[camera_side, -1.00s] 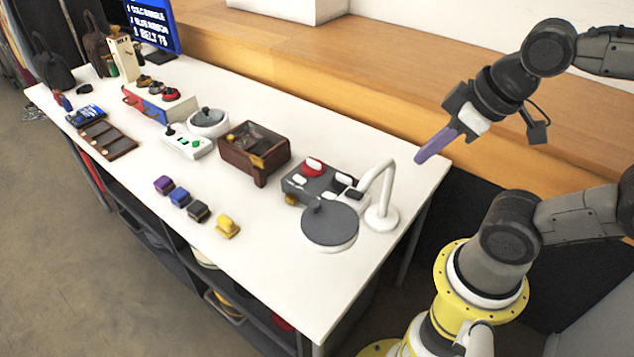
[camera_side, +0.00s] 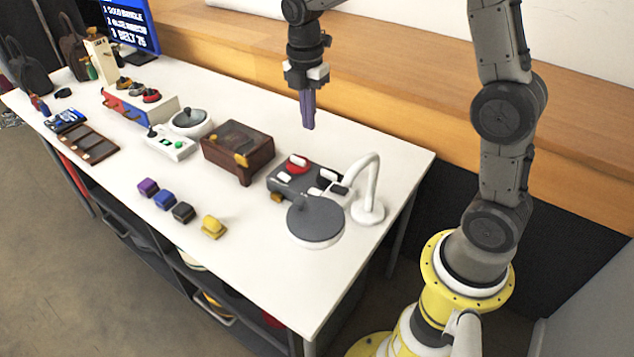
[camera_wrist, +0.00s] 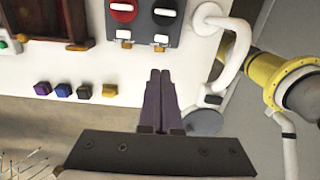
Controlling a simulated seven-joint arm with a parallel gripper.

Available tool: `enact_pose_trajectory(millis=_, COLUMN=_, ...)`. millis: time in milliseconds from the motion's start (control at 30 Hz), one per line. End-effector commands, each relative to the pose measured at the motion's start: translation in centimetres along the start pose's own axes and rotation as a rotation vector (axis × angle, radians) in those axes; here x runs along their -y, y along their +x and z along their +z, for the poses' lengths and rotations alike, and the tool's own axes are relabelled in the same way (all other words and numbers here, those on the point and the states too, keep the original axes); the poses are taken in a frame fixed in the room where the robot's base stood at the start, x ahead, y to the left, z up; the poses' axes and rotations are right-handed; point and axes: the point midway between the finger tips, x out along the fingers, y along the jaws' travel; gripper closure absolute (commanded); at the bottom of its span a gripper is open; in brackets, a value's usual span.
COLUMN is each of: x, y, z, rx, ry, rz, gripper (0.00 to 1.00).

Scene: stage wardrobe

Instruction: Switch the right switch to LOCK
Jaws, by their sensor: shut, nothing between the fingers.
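A dark grey switch box (camera_side: 277,185) stands near the right end of the white table. It has a red disc with a white handle (camera_side: 297,160) and, to the right, a second white handle (camera_side: 328,175) on a dark ground. In the wrist view the left handle (camera_wrist: 122,6) and right handle (camera_wrist: 164,12) both lie crosswise at the top edge. Smaller white pieces sit on the box's near side. I cannot read any LOCK label. My gripper (camera_side: 308,126) points down, shut and empty, in the air above the box; its purple fingers (camera_wrist: 160,74) also show in the wrist view.
A white curved-neck lamp (camera_side: 368,190) and a round grey disc (camera_side: 315,222) stand close to the box's right and front. A brown wooden box (camera_side: 225,158) stands to its left. Several small coloured blocks (camera_side: 213,227) lie in front. The front right table is clear.

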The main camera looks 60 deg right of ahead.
Motion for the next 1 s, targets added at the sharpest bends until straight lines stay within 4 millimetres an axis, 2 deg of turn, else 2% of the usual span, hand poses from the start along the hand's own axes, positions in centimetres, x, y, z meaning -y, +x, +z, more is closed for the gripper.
enact_pose_trajectory(millis=33, x=-0.6, y=1.6, z=0.3, rx=-0.004, ry=0.007, rz=-0.033, gripper=1.00)
enact_pose_trajectory(millis=100, x=-0.9, y=3.2, z=0.6, rx=-0.010, ry=0.015, rz=-0.068, gripper=1.00)
enact_pose_trajectory(millis=200, x=-0.8, y=4.8, z=0.9, rx=-0.016, ry=0.022, rz=-0.105, gripper=1.00)
enact_pose_trajectory(millis=467, x=-0.3, y=7.3, z=1.0, rx=-0.019, ry=0.027, rz=-0.123, gripper=1.00)
enact_pose_trajectory(millis=800, x=0.5, y=13.8, z=0.8, rx=-0.019, ry=0.027, rz=-0.125, gripper=1.00)
enact_pose_trajectory(millis=1000, x=0.9, y=17.1, z=0.8, rx=-0.018, ry=0.027, rz=-0.123, gripper=1.00)
